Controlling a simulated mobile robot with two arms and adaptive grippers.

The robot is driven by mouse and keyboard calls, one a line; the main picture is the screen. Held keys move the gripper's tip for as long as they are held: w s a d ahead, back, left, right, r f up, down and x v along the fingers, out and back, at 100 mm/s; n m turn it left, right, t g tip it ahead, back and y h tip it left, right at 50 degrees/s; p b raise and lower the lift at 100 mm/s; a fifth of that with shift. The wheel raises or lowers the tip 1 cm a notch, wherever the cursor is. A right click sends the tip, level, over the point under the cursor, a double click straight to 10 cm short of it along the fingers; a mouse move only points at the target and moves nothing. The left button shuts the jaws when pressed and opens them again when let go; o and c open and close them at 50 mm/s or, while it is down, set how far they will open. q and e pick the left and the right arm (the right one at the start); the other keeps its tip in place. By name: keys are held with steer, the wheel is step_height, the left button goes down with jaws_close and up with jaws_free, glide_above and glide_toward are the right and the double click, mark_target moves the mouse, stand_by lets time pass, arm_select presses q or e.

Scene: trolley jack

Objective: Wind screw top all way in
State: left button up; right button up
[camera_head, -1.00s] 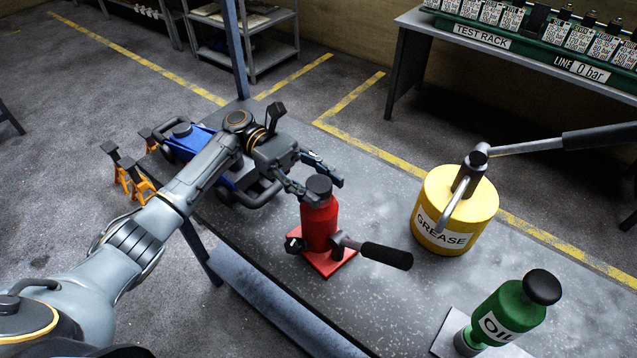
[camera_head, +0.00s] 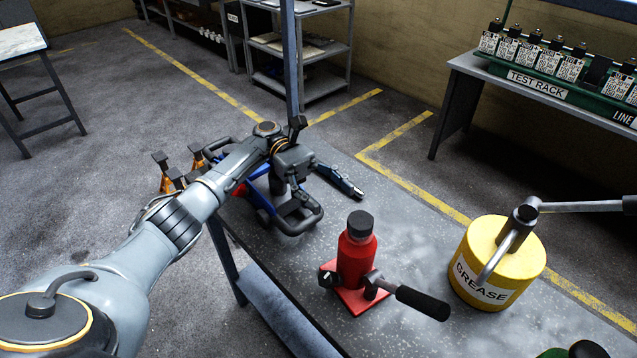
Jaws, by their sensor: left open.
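A red bottle jack (camera_head: 356,262) stands upright on its red base on the grey bench. Its dark screw top (camera_head: 360,223) sits at the top of the red body, with nothing touching it. A handle with a black grip sticks out from its base to the right. My left gripper (camera_head: 328,200) is open and empty, up and to the left of the screw top and clear of it. Its fingers are spread wide, in front of the blue trolley jack (camera_head: 262,195), which they and my arm partly hide. My right gripper is not in view.
A yellow grease drum (camera_head: 497,265) with a metal pump lever stands right of the red jack. A green oil bottle jack (camera_head: 575,350) is cut off at the bottom right. A blue-grey post (camera_head: 291,60) rises behind my left gripper. Bench surface (camera_head: 400,215) behind the red jack is bare.

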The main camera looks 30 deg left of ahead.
arm_select(q)
steer(key=v, duration=0.3)
stand_by(0.5)
stand_by(0.5)
